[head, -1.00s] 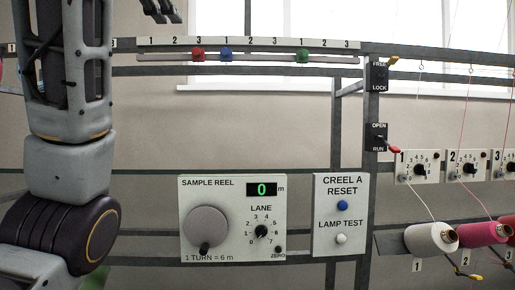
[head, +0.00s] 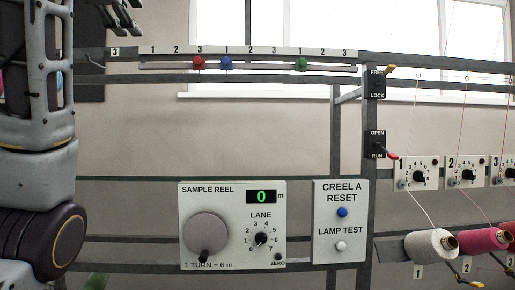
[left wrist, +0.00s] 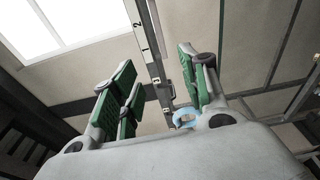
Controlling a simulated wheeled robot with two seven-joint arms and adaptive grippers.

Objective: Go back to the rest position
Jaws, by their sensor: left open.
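My left gripper (head: 118,17) shows at the top left of the head view, where only its dark finger parts are in the picture. My left arm comes in along the left edge. In the left wrist view the gripper (left wrist: 158,82) has its green-padded fingers spread apart, with nothing held between them. It is in the air, apart from the rail and the panels. My right gripper is in neither view.
A slider rail with red (head: 199,63), blue (head: 227,63) and green (head: 302,64) knobs runs across the frame. Below are the sample reel panel (head: 190,225) and the reset panel (head: 341,260). Yarn cones (head: 425,245) and dials stand at right. The wall between rail and panels is clear.

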